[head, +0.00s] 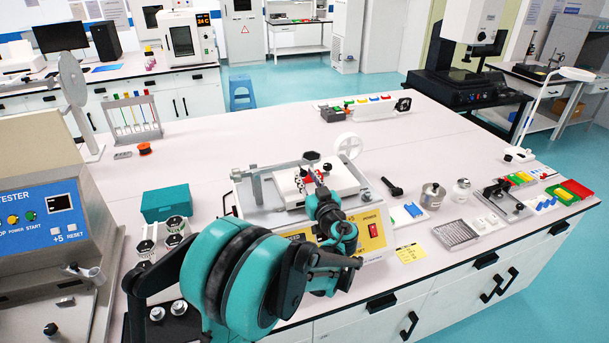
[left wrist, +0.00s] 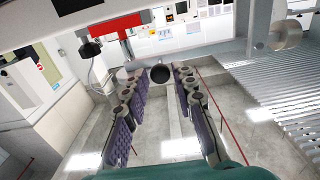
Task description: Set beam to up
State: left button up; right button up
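The insertion tester (head: 372,222), with a yellow front panel and red power switch, stands mid-table in the head view. A grey metal bar (head: 270,172) runs across its back; I cannot tell for sure that this is the beam or how it is set. My left gripper (head: 312,178) is over the tester, its arm hiding much of the front. In the left wrist view my left gripper (left wrist: 158,82) is open, two purple-padded fingers apart. A round black knob (left wrist: 160,73) shows between the fingertips, apparently untouched. A red part (left wrist: 112,27) is beyond the left finger. My right gripper is not in view.
A teal box (head: 165,202) and several small round weights stand left of the tester. A large control box (head: 50,215) fills the left edge. The table's back middle is clear.

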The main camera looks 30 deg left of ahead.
pick_arm(q)
jog(key=shift+x, duration=1.15)
jog(key=shift+s, duration=0.1)
grip_shut()
jog(key=shift+r, duration=0.15)
